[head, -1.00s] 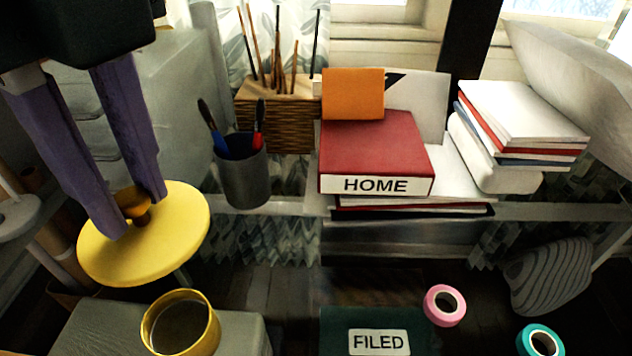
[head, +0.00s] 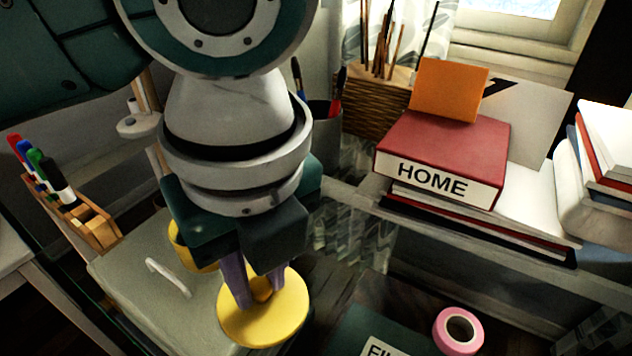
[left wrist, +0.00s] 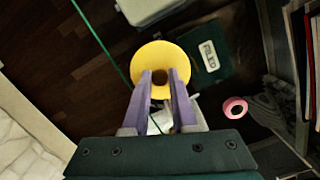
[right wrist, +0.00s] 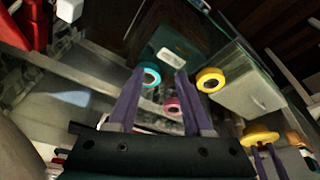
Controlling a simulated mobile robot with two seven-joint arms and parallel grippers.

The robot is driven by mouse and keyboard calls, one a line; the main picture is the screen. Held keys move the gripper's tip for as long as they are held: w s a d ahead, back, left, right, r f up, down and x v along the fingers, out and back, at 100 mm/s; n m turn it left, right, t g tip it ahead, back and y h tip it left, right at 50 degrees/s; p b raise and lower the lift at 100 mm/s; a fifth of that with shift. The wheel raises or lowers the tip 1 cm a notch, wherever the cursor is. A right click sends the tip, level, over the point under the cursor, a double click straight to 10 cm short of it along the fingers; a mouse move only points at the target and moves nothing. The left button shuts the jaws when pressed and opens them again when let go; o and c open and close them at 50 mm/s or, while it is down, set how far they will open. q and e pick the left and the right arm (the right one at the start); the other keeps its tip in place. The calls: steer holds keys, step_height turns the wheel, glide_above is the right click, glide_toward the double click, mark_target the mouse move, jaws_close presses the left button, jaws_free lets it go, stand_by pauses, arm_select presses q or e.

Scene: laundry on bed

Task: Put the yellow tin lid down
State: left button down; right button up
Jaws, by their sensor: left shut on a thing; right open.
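The yellow tin lid (head: 262,325) is a flat disc with a small knob. My left gripper (head: 258,285) is shut on that knob and holds the lid roughly level, near the right edge of the grey box (head: 130,265). Whether the lid touches anything below cannot be told. The lid also shows in the left wrist view (left wrist: 150,55) and right wrist view (right wrist: 260,134). My right gripper (right wrist: 157,82) is open and empty.
A green box marked FILED (head: 355,330) and pink tape (head: 458,330) lie right of the lid; teal tape (right wrist: 149,75) is nearby. The red HOME box (head: 450,145) sits on the shelf behind. A pen holder (head: 90,225) stands left of the grey box.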

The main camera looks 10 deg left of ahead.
mark_target(262, 287)
arm_select(q)
step_height(262, 287, down, 4)
steer(key=shift+r, duration=0.25)
arm_select(e)
steer(key=shift+f, duration=0.5)
arm_select(q)
step_height(262, 287, down, 3)
steer(key=shift+f+b, duration=0.2)
steer(key=shift+b, duration=0.6)
arm_select(e)
steer(key=shift+f, duration=0.55)
arm_select(q)
steer(key=shift+f, duration=0.35)
arm_select(e)
steer(key=shift+d, duration=0.1)
arm_select(q)
steer(key=shift+f, duration=0.15)
steer(key=c, duration=0.7)
jaws_free()
